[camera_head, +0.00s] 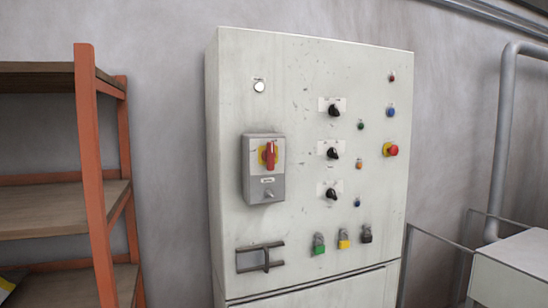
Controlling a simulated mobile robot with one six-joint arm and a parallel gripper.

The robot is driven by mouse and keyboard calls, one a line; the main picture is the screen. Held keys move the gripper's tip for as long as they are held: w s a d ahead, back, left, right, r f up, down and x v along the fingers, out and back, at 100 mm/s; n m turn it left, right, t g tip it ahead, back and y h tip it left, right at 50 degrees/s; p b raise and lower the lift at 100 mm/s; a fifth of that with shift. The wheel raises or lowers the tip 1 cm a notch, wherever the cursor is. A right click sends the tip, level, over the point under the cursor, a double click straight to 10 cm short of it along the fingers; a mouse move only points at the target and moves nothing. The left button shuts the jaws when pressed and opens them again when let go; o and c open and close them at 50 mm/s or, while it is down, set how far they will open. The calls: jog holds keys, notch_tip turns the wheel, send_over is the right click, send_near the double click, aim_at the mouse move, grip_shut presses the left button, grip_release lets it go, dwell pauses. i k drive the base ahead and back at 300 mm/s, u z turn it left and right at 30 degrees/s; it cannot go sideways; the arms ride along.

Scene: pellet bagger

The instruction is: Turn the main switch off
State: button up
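The main switch (269,155) is a red rotary handle on a yellow plate. It sits on a grey box (248,182) on the left part of the pale control cabinet (300,80). The red handle stands about upright. Below it on the box are a small label and a round metal knob or lock (269,194). Nothing covers the switch. My gripper is not in view.
The cabinet front also has black rotary knobs (334,153), a red emergency button (392,150), small coloured buttons, a latch (262,257) and several padlocks (343,238). An orange-framed shelf (92,160) stands at left. A rail and grey machine (515,262) are at right.

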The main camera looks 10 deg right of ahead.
aim_at(268, 155)
jog(key=k, duration=1.3)
jog(key=u, duration=0.45)
jog(key=i, duration=0.55)
jog(key=u, duration=0.55)
jog(key=i, duration=0.65)
jog(key=u, duration=0.1)
